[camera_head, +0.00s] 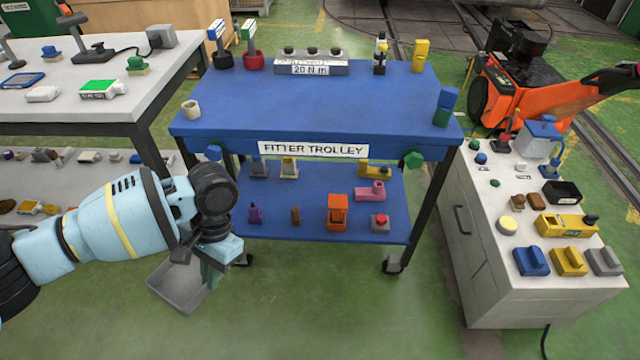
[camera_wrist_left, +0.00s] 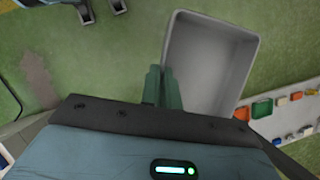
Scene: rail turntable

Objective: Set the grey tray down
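The grey tray (camera_head: 172,288) is a shallow, empty open box at the lower left of the head view, in front of the blue trolley's left side. My left gripper (camera_head: 212,272) points down at the tray's right side. In the left wrist view, the green fingers (camera_wrist_left: 162,88) are close together on the wall of the tray (camera_wrist_left: 212,60), and the rim runs in between them. The tray shows over green floor; its height above the floor is hard to tell. Part of it is hidden behind my gripper. My right gripper is in neither view.
The blue fitter trolley (camera_head: 310,110) stands ahead, with small parts on its lower shelf (camera_head: 340,222). A white-topped bench (camera_head: 60,120) is at the left. A grey cabinet (camera_head: 480,250) with parts on top is at the right. Green floor (camera_head: 330,310) in front is clear.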

